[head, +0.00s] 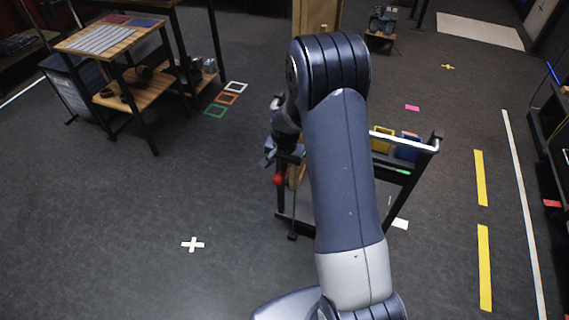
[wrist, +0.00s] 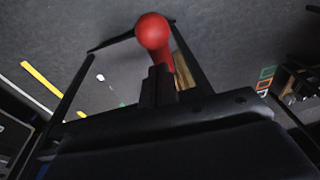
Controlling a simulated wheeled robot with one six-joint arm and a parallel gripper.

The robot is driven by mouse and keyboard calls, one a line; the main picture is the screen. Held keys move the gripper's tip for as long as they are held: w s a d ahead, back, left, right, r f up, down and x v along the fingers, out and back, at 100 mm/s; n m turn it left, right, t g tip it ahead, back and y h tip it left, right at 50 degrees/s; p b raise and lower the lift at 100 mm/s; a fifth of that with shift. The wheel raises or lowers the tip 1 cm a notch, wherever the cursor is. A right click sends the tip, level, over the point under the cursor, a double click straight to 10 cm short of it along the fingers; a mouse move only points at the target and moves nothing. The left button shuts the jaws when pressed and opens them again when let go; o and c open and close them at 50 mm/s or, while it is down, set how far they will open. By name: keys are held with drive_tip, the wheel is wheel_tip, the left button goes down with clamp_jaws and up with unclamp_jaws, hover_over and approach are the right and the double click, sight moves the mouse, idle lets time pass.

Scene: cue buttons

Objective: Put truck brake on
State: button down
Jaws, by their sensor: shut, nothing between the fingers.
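The truck is a dark-framed cart (head: 408,168), largely hidden behind my arm in the head view. A red ball knob (head: 278,180) stands at its left side. In the wrist view the red knob (wrist: 153,31) sits on a short red stem that runs down behind my fingers. My gripper (wrist: 158,72) is shut and empty, its tips just below the knob in the picture. Whether they touch the stem I cannot tell. In the head view my gripper (head: 269,157) is small, just above and left of the knob.
The cart carries a yellow bin (head: 381,140) and a blue bin (head: 408,150). A wooden-topped table (head: 97,40) stands at the upper left. Shelving (head: 556,125) lines the right edge. The floor around the white cross (head: 193,244) is clear.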

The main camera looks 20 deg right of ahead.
sight(281, 178)
drive_tip(key=shift+f, duration=0.15)
drive_tip(key=f+b, duration=0.1)
drive_tip(key=b, duration=0.3)
drive_tip(key=s+a+f+t+h+b, duration=0.1)
drive_tip(key=f+b, duration=0.1)
drive_tip(key=b, duration=0.2)
drive_tip(key=f+t+b, duration=0.1)
drive_tip(key=b, duration=0.3)
drive_tip(key=shift+s+a+f+h, duration=0.15)
drive_tip(key=shift+s+f+h, duration=0.15)
drive_tip(key=shift+s+f, duration=0.1)
wheel_tip(281, 178, down, 11)
drive_tip(key=t+h+b, duration=0.2)
drive_tip(key=t+b, duration=0.1)
drive_tip(key=b, duration=2.4)
drive_tip(key=shift+s+a, duration=0.3)
drive_tip(key=shift+s, duration=0.15)
